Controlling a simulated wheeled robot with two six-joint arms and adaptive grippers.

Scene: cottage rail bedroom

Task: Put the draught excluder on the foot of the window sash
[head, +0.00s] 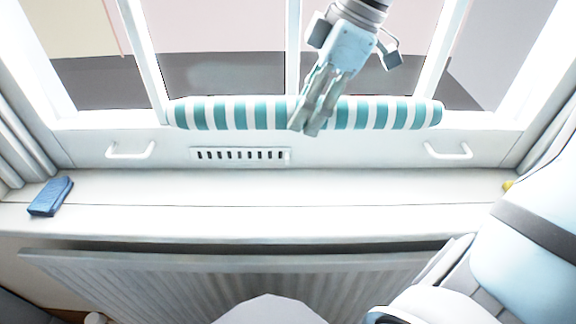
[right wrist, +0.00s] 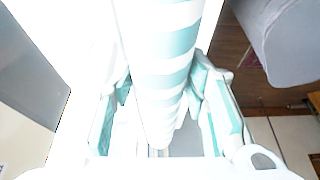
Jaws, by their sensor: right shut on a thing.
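The draught excluder (head: 230,114) is a long roll with teal and white stripes. In the head view it lies level along the foot of the window sash (head: 350,152), across the bottom of the panes and above the two white handles. I cannot tell whether it rests on the sash or is held just off it. My right gripper (head: 308,124) is shut on the roll, near its middle. In the right wrist view the roll (right wrist: 165,45) runs between the two fingers of the right gripper (right wrist: 160,112). My left gripper is in neither view.
White handles (head: 130,152) (head: 447,152) and a slotted vent (head: 240,155) sit below the roll. The sill (head: 300,195) is mostly clear, with a blue object (head: 50,196) at left and a small yellow thing (head: 508,186) at right. A radiator (head: 230,290) is below.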

